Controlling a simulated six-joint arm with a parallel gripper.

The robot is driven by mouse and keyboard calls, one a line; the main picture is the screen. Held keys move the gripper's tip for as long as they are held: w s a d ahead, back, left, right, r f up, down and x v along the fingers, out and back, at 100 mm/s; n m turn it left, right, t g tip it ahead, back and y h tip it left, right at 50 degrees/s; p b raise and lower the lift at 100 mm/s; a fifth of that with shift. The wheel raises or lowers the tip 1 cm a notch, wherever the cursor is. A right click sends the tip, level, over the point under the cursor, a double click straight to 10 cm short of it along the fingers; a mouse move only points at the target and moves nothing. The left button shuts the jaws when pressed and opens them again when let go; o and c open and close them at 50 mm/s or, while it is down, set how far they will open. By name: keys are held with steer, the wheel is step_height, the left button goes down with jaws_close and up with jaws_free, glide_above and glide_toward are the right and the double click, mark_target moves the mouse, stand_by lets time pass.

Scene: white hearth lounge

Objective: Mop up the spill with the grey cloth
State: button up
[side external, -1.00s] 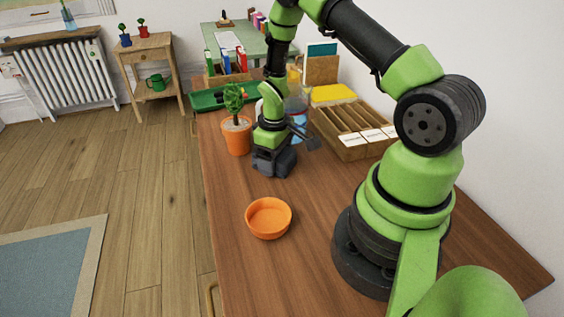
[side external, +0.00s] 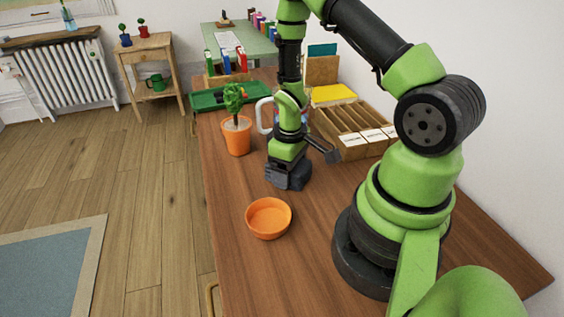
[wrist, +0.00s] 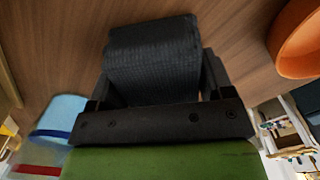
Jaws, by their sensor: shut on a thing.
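My gripper (side external: 288,182) is low over the wooden table, between the potted plant and the orange bowl in depth. In the wrist view a dark grey woven cloth (wrist: 153,62), folded into a block, is held between the fingers of my gripper (wrist: 155,95). In the side view the cloth is hard to tell from the dark fingers, and I cannot tell whether it touches the table. I see no spill in either view; the gripper and cloth may hide it.
An orange bowl (side external: 268,219) stands nearer the camera. A plant in an orange pot (side external: 237,138) stands left of my gripper. A white handle (side external: 263,115) shows behind my wrist. A wooden divided box (side external: 352,130) stands right, a green tray (side external: 213,100) behind. The front table (side external: 245,275) is clear.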

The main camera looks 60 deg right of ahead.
steer(key=shift+s+a, duration=0.35)
steer(key=shift+s, duration=0.45)
steer(key=shift+s+r, duration=0.1)
steer(key=shift+r, duration=3.85)
